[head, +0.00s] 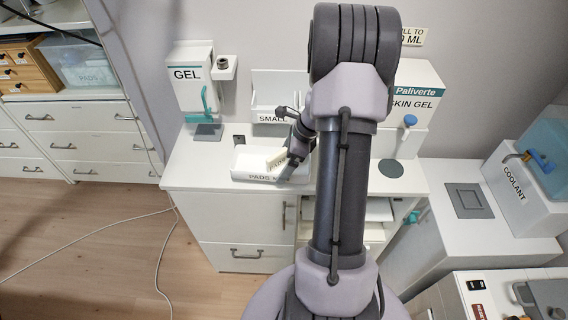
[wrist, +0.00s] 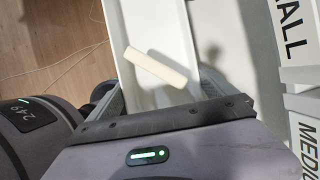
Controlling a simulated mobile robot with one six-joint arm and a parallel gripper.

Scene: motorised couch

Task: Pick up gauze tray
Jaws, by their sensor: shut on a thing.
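The gauze tray appears to be the open white tray (head: 241,165) on the near edge of the white cabinet top; its front label begins with PADS. It also fills the upper middle of the wrist view (wrist: 155,25). In the wrist view the gripper (wrist: 165,95) hides the tray's lower end. I cannot tell whether the tray is raised.
A GEL dispenser (head: 189,80) stands back left, and a holder labelled SMALL (head: 285,84) is close behind the tray. A SKIN GEL dispenser (head: 418,92) stands to the right. My arm hides part of the cabinet. A COOLANT unit (head: 518,195) is farther right. Floor is clear at left, except cables.

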